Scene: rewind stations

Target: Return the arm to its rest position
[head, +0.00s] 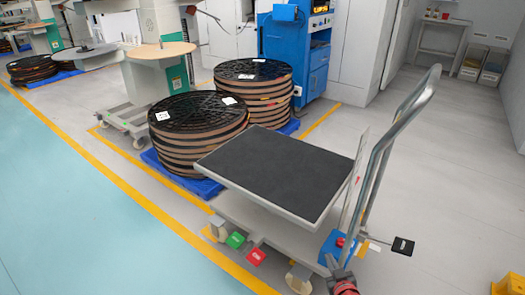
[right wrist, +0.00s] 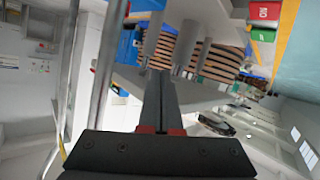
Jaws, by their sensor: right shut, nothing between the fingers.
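My right gripper (head: 335,263) comes in at the bottom of the head view, in front of the lift cart near its handle side. In the right wrist view its two dark fingers (right wrist: 160,76) are pressed together with nothing between them. The lift cart has a black-topped platform (head: 285,165) and a curved grey push handle (head: 378,160). It also shows in the right wrist view, with the handle (right wrist: 104,75) at left. I cannot tell whether the gripper touches the cart. My left gripper is not in view.
Two stacks of black reels (head: 200,135) stand on blue pallets behind the cart. Green (head: 235,240) and red (head: 256,256) pedals stick out at its lower front. A blue cabinet (head: 283,45) stands at the back.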

